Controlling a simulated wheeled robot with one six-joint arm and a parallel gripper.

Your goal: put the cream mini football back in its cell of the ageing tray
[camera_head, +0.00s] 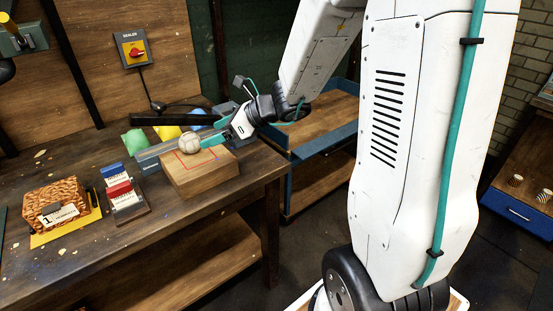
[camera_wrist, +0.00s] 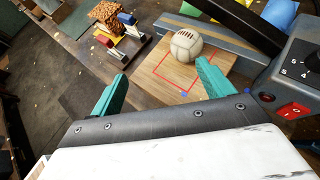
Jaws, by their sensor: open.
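The cream mini football (camera_head: 190,143) rests on a wooden block (camera_head: 205,182) marked with a red outline, beside a long grey bar. In the wrist view the ball (camera_wrist: 186,44) sits at the outline's far edge, beyond and between my fingertips. My gripper (camera_head: 222,134) reaches in from the right. I cannot make out an ageing tray with cells in either view.
A woven brown block with a label (camera_head: 56,206) and a small rack of red and blue items (camera_head: 122,190) stand left on the bench. Green, yellow and blue bundles lie behind the bar. A blue-edged cart (camera_head: 328,140) stands right. A sealer switch (camera_head: 133,49) is on the wall.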

